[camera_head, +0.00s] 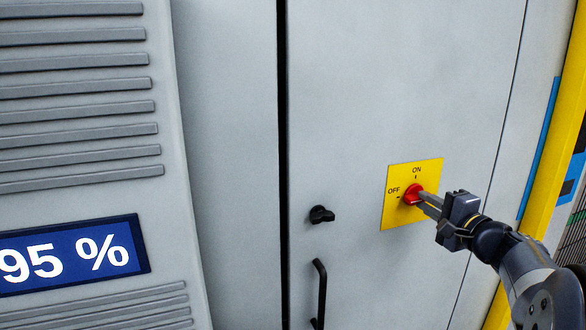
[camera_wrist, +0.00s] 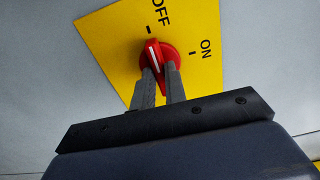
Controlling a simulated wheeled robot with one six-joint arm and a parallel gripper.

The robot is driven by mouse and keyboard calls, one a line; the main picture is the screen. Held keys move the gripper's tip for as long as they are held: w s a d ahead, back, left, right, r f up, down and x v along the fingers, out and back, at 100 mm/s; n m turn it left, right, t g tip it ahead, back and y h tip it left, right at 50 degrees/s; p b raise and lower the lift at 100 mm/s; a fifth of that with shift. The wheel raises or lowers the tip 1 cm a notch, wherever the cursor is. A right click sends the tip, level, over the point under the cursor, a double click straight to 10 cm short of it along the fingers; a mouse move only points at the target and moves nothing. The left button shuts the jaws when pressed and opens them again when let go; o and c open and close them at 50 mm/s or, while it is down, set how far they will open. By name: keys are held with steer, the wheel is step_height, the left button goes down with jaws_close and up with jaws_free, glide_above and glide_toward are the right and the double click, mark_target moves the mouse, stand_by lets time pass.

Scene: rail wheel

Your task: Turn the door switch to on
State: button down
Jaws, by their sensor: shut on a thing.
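The door switch is a red round knob (camera_head: 412,193) on a yellow square plate (camera_head: 428,172) fixed to the grey cabinet door. The plate is marked ON above the knob and OFF to its left. In the wrist view the red knob (camera_wrist: 170,52) carries a white line that points toward the OFF tick. My gripper (camera_head: 422,201) reaches in from the right, its two fingers shut on the knob's grip. The fingers hide part of the knob's near side in the wrist view.
A black knob (camera_head: 321,215) and a black handle (camera_head: 320,292) sit on the door, left of the plate. A vented panel with a blue 95 % display (camera_head: 70,255) stands at left. A yellow post (camera_head: 555,150) runs along the right.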

steer(key=shift+m+p, duration=0.95)
steer(key=shift+m, duration=1.25)
steer(key=m+p, duration=0.2)
steer(key=m, duration=0.2)
steer(key=shift+m+p, duration=0.3)
steer(key=shift+p, duration=0.1)
